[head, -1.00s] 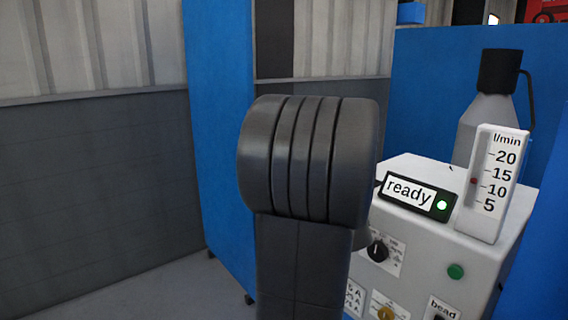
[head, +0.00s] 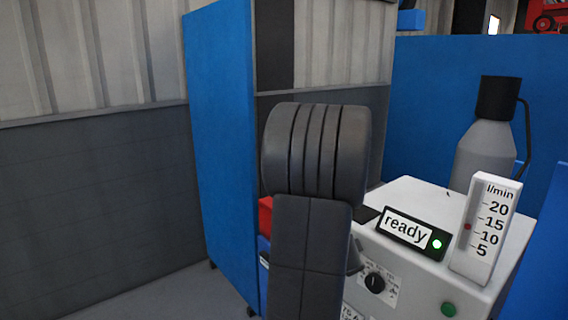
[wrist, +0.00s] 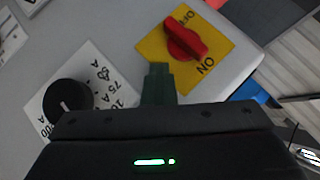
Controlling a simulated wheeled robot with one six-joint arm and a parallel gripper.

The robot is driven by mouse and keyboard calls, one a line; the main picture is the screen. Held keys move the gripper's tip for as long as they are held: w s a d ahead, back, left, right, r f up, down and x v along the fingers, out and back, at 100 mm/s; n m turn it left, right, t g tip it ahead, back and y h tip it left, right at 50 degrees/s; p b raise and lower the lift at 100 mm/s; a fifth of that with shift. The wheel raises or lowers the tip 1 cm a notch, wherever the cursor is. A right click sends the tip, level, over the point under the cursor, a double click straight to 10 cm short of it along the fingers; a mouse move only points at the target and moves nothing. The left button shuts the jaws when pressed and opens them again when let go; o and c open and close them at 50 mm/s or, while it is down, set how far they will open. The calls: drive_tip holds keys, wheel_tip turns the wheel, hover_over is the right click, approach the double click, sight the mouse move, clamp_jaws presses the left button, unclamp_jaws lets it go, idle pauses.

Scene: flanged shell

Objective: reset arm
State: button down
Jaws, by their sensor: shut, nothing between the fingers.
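My gripper (wrist: 158,84) shows at the bottom middle of the wrist view, with its dark green fingers closed together and nothing between them. It is in front of a grey machine panel, between a black dial (wrist: 68,100) marked with amperes at the left and a red rotary switch (wrist: 185,42) on a yellow plate at the upper right. The switch plate reads ON at its lower right. I cannot tell whether the fingertips touch the panel. In the head view my dark arm stands in the middle and hides part of the machine; the gripper is not visible there.
The light grey machine (head: 440,215) stands at the right of the head view, with a lit "ready" display (head: 405,228) and a flow gauge (head: 486,230). A grey bottle (head: 484,150) is behind it. Blue panels (head: 222,150) stand behind my arm. Floor at the left is clear.

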drive_tip(key=r, duration=0.1)
drive_tip(key=w+r, duration=0.1)
drive_tip(key=r, duration=0.1)
drive_tip(key=shift+w+r+p, duration=0.3)
drive_tip(key=shift+p, duration=0.1)
drive_tip(key=p, duration=0.2)
drive_tip(key=shift+s+r+p, duration=0.1)
drive_tip(key=shift+r+p, duration=0.15)
drive_tip(key=shift+p, duration=0.05)
drive_tip(key=shift+a+n+h+p, duration=0.1)
drive_tip(key=shift+n+h+p, duration=0.2)
drive_tip(key=shift+p, duration=0.1)
drive_tip(key=p, duration=0.3)
drive_tip(key=s+n+g+p, duration=0.1)
drive_tip(key=p, duration=0.2)
drive_tip(key=shift+s+a+r+g, duration=0.2)
drive_tip(key=shift+a+r+g, duration=0.1)
drive_tip(key=shift+a, duration=0.1)
drive_tip(key=shift+p, duration=0.3)
drive_tip(key=shift+f+b, duration=0.3)
drive_tip(key=shift+b, duration=0.15)
